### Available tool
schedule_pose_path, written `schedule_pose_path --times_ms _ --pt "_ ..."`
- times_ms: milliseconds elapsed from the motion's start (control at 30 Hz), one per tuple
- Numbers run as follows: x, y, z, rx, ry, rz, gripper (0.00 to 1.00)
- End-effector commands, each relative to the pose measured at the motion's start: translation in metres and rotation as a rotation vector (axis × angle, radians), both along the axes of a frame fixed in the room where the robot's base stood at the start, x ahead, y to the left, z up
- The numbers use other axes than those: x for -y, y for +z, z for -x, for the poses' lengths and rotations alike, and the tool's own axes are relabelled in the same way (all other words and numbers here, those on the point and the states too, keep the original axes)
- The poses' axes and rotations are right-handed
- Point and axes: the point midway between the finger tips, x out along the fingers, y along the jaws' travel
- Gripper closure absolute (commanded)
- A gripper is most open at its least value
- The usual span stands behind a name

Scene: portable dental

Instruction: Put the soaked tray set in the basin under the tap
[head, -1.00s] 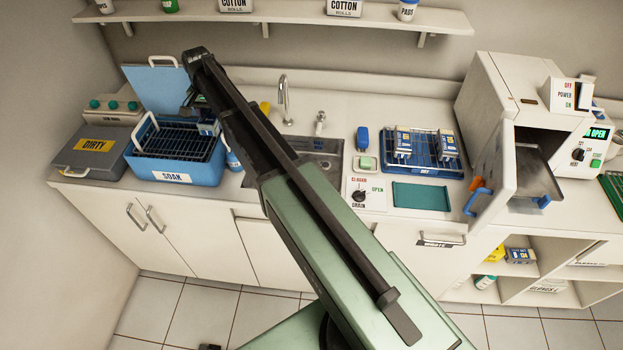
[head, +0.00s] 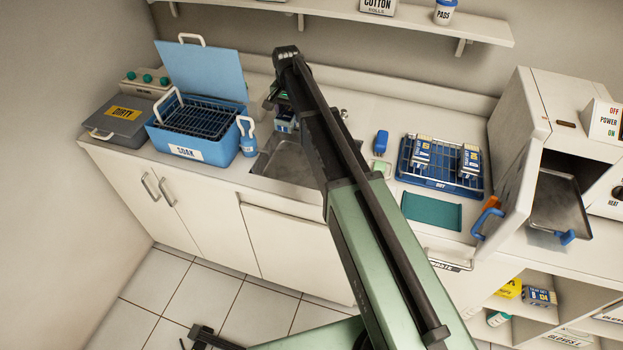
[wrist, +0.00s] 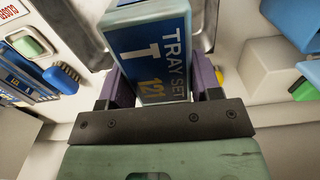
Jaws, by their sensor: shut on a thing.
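My gripper (head: 279,104) is shut on a blue and white tray set (head: 285,123), which shows below it in the head view. In the head view the tray set appears over the back left part of the metal basin (head: 275,166). I cannot tell its height above the basin floor. Basin edges also show beside it in the wrist view (wrist: 205,25). The tap is hidden behind my arm.
Right of the basin are a blue brush (head: 381,142), a drying rack (head: 450,183) with two sets, and a teal mat (head: 432,211).

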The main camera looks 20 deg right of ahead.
Motion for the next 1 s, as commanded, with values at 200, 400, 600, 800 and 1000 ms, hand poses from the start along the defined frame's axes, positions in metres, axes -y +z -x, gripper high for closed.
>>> schedule_pose_path --times_ms 200,400,600,800,1000 --pt "-0.001 -0.017 0.001 0.000 0.033 0.000 0.73" --pt "-0.001 -0.040 0.001 0.000 0.033 0.000 0.73" --pt "-0.001 -0.109 0.001 0.000 0.033 0.000 0.73" --pt "-0.001 -0.170 0.001 0.000 0.032 0.000 0.73" --pt "-0.001 -0.175 0.001 0.000 0.032 0.000 0.73"
